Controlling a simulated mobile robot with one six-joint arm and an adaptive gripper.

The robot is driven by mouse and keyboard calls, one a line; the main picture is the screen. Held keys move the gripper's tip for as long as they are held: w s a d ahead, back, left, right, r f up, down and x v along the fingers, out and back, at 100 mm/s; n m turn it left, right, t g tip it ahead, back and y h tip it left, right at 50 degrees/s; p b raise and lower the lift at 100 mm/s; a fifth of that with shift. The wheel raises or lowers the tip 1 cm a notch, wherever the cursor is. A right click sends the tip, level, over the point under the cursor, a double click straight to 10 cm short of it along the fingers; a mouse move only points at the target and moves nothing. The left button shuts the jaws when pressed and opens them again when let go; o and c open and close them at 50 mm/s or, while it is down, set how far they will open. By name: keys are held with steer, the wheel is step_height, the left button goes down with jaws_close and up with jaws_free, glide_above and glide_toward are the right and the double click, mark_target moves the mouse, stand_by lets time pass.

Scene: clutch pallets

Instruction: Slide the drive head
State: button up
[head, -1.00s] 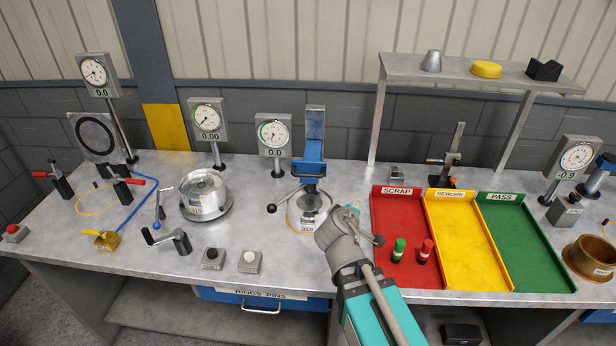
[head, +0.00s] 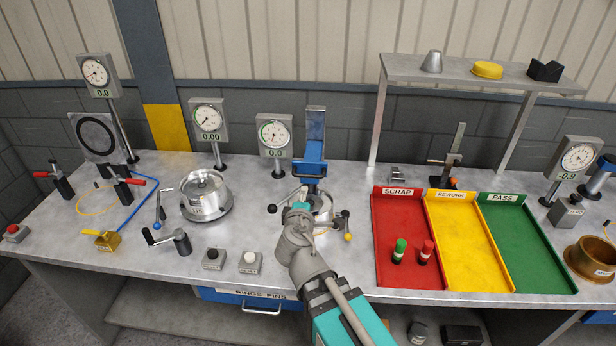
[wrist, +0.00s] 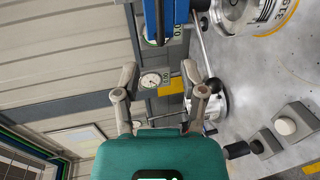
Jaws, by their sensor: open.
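The drive head (head: 309,169) is the blue block on the upright metal column (head: 315,122) in the middle of the bench. In the wrist view, blue parts of this station (wrist: 180,12) show at the top. A round metal part (head: 325,205) sits below the head, partly hidden by my arm; it also shows at the top right of the wrist view (wrist: 232,14). My gripper (wrist: 160,72) is open, with nothing between its fingers. In the head view it is in front of the station, below the drive head, and its fingertips are mostly hidden.
A black-knobbed lever (head: 273,208) sticks out left and a yellow-knobbed one (head: 348,236) right. A gauge (head: 274,135) stands behind left. The red scrap tray (head: 409,275) is to the right. A crank (head: 168,238) and button boxes (head: 249,262) are to the left.

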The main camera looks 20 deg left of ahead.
mark_target(309, 177)
steer(key=shift+w, duration=0.15)
steer(key=shift+b+x, duration=1.4)
steer(key=shift+x, duration=5.35)
steer(key=shift+f, duration=0.1)
jaws_close()
